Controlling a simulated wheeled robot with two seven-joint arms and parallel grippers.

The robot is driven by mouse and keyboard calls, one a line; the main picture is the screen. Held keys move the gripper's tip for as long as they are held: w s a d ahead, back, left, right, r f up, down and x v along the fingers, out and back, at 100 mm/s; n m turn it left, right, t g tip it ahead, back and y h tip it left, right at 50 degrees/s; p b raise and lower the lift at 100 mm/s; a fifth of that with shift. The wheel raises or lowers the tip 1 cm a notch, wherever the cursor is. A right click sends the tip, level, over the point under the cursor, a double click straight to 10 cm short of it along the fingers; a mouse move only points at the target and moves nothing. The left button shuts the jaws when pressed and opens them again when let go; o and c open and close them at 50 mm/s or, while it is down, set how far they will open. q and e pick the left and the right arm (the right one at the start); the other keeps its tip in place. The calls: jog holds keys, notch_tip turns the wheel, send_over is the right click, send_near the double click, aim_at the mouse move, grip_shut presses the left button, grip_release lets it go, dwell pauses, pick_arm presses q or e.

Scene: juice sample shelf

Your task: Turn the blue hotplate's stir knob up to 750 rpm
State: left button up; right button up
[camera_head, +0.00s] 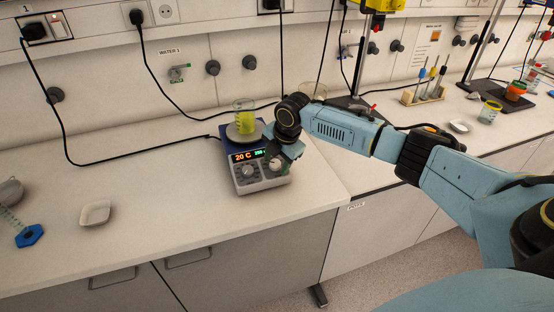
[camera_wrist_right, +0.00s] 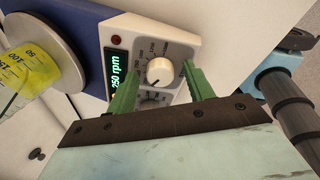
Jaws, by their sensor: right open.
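The blue hotplate (camera_head: 229,143) stands on the bench with a white front panel, a lit display and two knobs. The white stir knob (camera_wrist_right: 159,71) shows clearly in the right wrist view, and the display (camera_wrist_right: 116,75) beside it reads 250 rpm. My right gripper (camera_wrist_right: 160,76) is open, its green fingers on either side of the stir knob; I cannot tell whether they touch it. In the head view the right gripper (camera_head: 281,157) reaches down over the right part of the panel and partly covers it. My left gripper is not in view.
A beaker of yellow liquid (camera_head: 245,122) stands on the hotplate's round plate, close to my right wrist. A white dish (camera_head: 95,213) and a blue-based cylinder (camera_head: 29,235) lie at the left. A black cable runs behind.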

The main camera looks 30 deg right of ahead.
jog(key=c, duration=1)
jog(key=shift+o, duration=0.2)
jog(key=shift+s+r+m+p, duration=0.1)
jog(key=shift+m+p, duration=0.9)
jog(key=shift+p, duration=0.25)
jog(key=m+p, duration=0.3)
jog(key=shift+t, duration=0.4)
jog(key=m+p, duration=0.3)
jog(key=m, duration=0.1)
jog(key=shift+s, duration=0.1)
jog(key=shift+m+t+p, duration=0.3)
jog(key=shift+m+p, duration=0.5)
jog(key=shift+m, duration=0.6)
jog(key=shift+f+h, duration=0.2)
jog(key=shift+h, duration=0.1)
jog(key=o, duration=1)
jog(key=shift+c, duration=0.2)
